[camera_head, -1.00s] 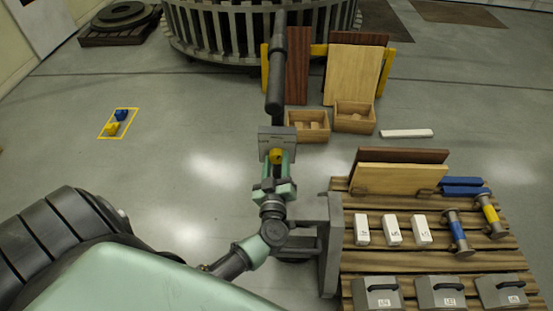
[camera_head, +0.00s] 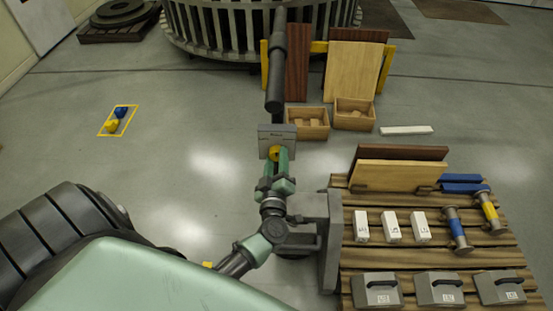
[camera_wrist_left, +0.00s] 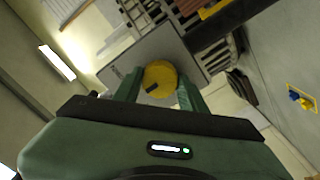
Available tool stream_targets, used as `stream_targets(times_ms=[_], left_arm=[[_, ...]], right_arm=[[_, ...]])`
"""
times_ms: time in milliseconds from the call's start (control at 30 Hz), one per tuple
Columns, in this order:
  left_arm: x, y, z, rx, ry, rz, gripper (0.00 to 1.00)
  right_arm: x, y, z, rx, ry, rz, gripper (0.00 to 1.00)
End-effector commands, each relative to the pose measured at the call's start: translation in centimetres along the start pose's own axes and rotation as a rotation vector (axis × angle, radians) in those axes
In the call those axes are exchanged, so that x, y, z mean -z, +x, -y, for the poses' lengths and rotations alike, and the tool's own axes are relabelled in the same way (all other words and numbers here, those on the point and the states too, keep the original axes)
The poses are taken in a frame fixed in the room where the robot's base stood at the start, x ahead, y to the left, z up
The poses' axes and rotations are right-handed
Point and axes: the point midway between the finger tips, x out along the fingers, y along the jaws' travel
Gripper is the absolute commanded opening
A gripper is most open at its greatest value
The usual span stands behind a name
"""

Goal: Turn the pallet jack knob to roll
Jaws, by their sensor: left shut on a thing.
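The yellow round knob (camera_head: 274,153) sits on a grey plate (camera_head: 285,133) on the dark upright handle (camera_head: 276,70) of the pallet jack. My left gripper (camera_head: 277,161) is shut on the knob, with a green finger on either side. In the left wrist view the knob (camera_wrist_left: 162,74) lies between the two fingers (camera_wrist_left: 158,94), and a dark mark shows on its face. The plate (camera_wrist_left: 185,48) looks tilted there. Its small lettering is too small to read. My right gripper is not in view.
A slatted pallet (camera_head: 400,259) at lower right carries white blocks, grey cases, spools and boards. Its grey upright frame (camera_head: 331,245) stands close to my left arm. Wooden boxes (camera_head: 308,133) are behind the plate. Floor to the left is clear around a yellow-outlined square (camera_head: 103,132).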

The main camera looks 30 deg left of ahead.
Motion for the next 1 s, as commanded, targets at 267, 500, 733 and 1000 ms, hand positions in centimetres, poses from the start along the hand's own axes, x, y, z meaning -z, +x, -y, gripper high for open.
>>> stream_targets(times_ms=[267,500,733,1000], left_arm=[[-0.1,-0.1,0.1,0.001,0.001,0.001,0.63],[0.0,-0.1,0.0,0.001,0.001,0.001,0.63],[-0.2,-2.6,0.2,0.004,0.0,0.004,0.63],[-0.2,-6.9,0.2,0.003,0.001,0.002,0.63]], right_arm=[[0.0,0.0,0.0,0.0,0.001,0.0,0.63],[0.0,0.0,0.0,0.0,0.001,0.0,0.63],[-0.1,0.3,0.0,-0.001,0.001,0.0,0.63],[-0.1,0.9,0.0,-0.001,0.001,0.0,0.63]])
